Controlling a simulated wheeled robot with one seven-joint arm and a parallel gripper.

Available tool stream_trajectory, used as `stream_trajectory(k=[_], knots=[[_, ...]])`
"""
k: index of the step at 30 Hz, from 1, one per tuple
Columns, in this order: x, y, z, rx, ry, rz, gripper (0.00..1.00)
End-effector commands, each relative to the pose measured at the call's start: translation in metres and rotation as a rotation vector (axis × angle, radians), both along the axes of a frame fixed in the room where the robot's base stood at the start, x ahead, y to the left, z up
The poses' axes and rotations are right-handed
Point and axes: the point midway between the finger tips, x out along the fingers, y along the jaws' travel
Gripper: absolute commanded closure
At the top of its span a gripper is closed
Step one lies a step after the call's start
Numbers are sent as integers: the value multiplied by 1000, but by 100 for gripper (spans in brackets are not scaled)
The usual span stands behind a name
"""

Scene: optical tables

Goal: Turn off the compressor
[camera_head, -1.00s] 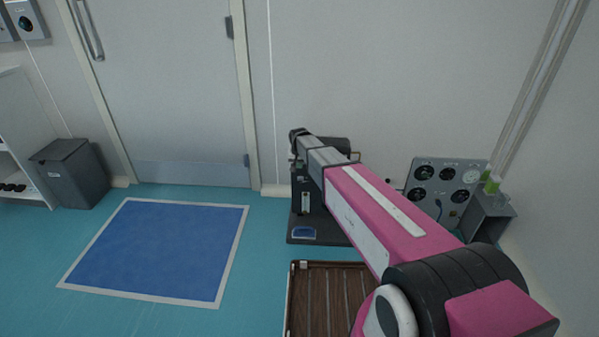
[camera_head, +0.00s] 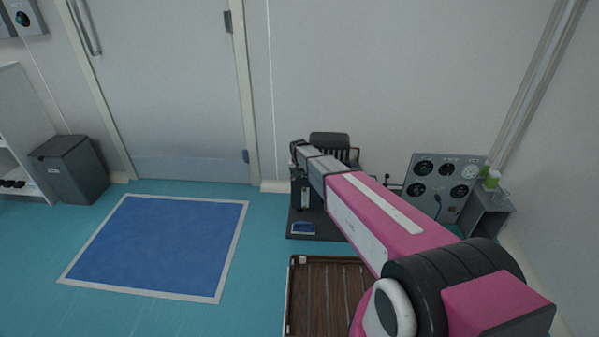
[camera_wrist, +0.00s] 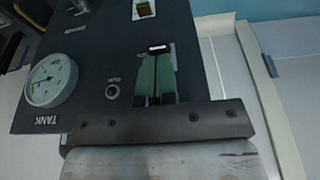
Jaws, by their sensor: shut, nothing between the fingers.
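The compressor (camera_head: 301,224) stands on the floor by the back wall, dark, with an upright front panel. My arm covers part of it in the head view.
A brown slatted pallet (camera_head: 291,300) lies in front of the compressor. A grey panel with several round dials (camera_head: 423,187) and a grey box (camera_head: 488,215) stand to the right. A blue floor mat (camera_head: 155,245) and a dark bin (camera_head: 70,170) are to the left.

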Motion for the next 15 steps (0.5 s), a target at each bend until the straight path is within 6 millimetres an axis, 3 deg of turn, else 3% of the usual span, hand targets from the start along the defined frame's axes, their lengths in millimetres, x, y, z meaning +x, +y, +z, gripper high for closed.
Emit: stream_trajectory(k=[15], knots=[[-4, 0, -2, -2, -66, 0, 100]])
